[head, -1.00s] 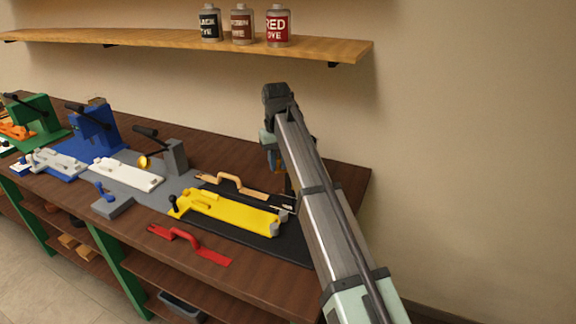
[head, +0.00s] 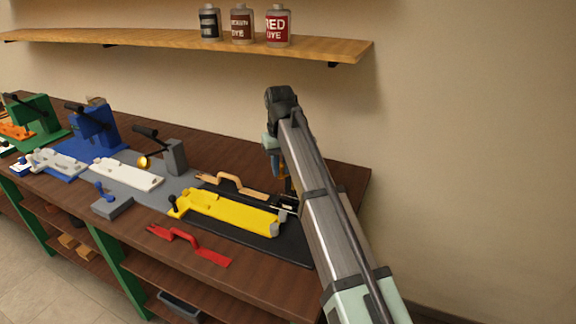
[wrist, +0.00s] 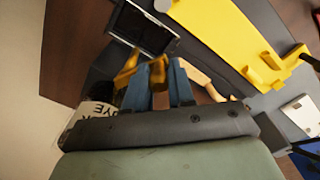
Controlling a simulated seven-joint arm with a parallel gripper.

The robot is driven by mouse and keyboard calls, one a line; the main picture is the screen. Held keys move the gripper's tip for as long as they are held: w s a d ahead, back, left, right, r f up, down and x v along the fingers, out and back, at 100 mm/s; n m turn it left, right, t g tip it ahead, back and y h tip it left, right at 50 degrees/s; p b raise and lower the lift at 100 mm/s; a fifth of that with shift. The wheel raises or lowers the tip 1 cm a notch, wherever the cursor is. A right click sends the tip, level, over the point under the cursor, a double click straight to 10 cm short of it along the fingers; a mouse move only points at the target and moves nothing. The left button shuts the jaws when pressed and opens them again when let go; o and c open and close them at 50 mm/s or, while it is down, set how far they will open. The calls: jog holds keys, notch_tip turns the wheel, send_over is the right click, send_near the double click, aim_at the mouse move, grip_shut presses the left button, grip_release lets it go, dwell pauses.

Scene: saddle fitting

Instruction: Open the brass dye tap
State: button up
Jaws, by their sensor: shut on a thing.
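The brass dye tap (wrist: 127,72) shows as a gold-coloured piece at the fingertips in the wrist view. My gripper (wrist: 159,72) has two blue fingers shut on it. A white container with dark lettering (wrist: 92,117), partly reading "DYE", sits beside the tap, mostly hidden behind the gripper body. In the head view my gripper (head: 281,168) is low over the right end of the bench, and my arm hides most of it and the tap. I cannot tell how far the tap is turned.
A dark-framed tray (wrist: 143,28) lies close to the tap. A yellow fixture (head: 228,211) lies on a black mat, with a tan handled piece (head: 235,184) behind it. A red handled tool (head: 190,243) is at the front edge. Dye bottles (head: 242,24) stand on the shelf above.

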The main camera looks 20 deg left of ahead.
jog(key=shift+s+d, duration=0.4)
jog(key=shift+d, duration=0.25)
jog(key=shift+s+d, duration=0.35)
jog(key=shift+d, duration=0.25)
jog(key=shift+f, duration=0.1)
jog(key=o, duration=0.8)
jog(key=shift+w, duration=0.1)
jog(key=shift+o, duration=0.2)
jog(key=shift+w+r, duration=0.1)
jog(key=shift+r, duration=0.1)
jog(key=shift+r, duration=2.9)
